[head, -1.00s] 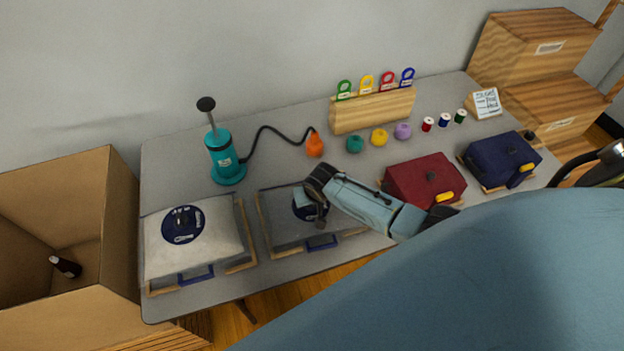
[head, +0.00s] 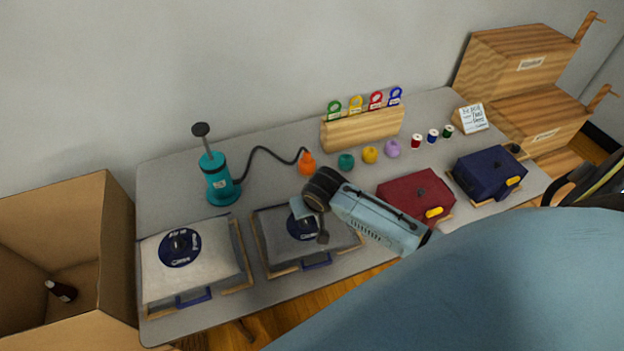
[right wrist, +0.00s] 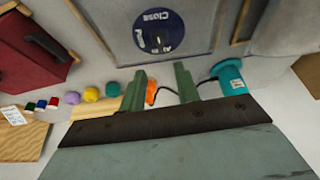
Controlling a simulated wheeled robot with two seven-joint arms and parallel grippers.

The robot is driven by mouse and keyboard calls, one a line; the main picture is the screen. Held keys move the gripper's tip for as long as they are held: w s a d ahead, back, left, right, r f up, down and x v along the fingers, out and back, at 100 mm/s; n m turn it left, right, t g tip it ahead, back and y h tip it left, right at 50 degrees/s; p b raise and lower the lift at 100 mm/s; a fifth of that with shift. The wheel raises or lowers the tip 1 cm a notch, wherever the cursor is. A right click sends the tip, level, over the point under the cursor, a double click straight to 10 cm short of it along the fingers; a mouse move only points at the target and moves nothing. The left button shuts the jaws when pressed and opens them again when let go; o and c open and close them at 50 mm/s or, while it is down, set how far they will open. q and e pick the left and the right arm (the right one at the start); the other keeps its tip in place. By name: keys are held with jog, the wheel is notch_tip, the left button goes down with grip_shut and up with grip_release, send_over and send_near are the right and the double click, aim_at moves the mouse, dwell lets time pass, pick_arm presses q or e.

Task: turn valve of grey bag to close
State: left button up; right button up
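The grey bag (head: 268,238) lies flat in a wooden frame at the table's front middle. Its valve is a dark blue disc (head: 298,227) with white lettering, partly hidden by my right gripper in the head view. The disc (right wrist: 158,32) also shows in the right wrist view, with the word "Close" readable; its knob is hard to make out. My right gripper (head: 312,218) is above the disc in the head view. In the right wrist view its two green fingers (right wrist: 160,86) are apart with nothing held, and the disc lies beyond their tips. My left gripper is not in view.
A white bag (head: 215,262) with a similar disc lies left of the grey bag. A teal pump (head: 219,182) with a hose and orange nozzle (head: 307,164) stands behind. Red (head: 405,192) and navy (head: 482,172) bags lie right. Yarn balls and a tag holder are at the back.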

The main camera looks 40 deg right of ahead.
jog(key=shift+s+r, duration=0.25)
jog(key=shift+r, duration=0.35)
